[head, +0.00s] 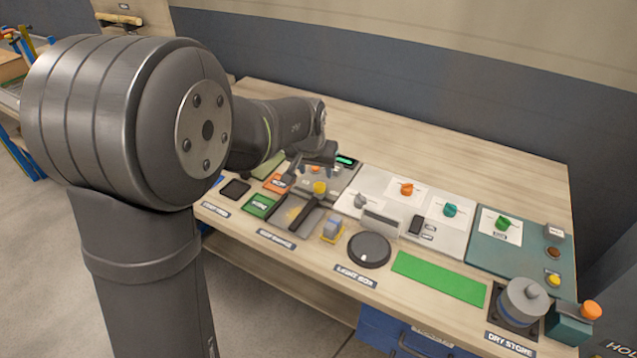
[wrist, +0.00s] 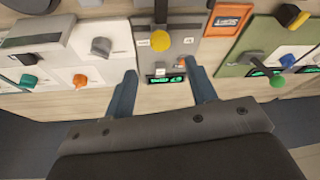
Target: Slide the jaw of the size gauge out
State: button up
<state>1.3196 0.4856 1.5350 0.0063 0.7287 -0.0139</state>
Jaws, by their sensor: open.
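The size gauge appears to be the grey panel (wrist: 187,20) with a lit green display and a yellow ball knob (wrist: 160,41). In the head view the knob (head: 319,188) stands on the panel, behind the dark tray near the gauge label (head: 277,238). I take the knob to be the jaw's handle. My gripper (wrist: 160,68) is open and empty, its two fingers apart on either side of the display. The knob lies beyond the fingertips, between their lines, and looks clear of both. In the head view my gripper (head: 309,172) is over the panel's back part.
A white panel with orange and teal knobs (head: 451,210) stands to the right. A black round dial (head: 369,249) and a green mat (head: 438,277) lie along the front. An orange card (wrist: 229,17) is beside the gauge. The table's back strip (head: 430,140) is bare.

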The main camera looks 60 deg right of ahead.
aim_at(320, 186)
jog(key=x, duration=0.8)
jog(key=shift+d+f, duration=0.15)
jog(key=shift+f, duration=0.1)
jog(key=shift+c, duration=0.2)
jog(key=c, duration=1.1)
jog(key=shift+s, duration=0.1)
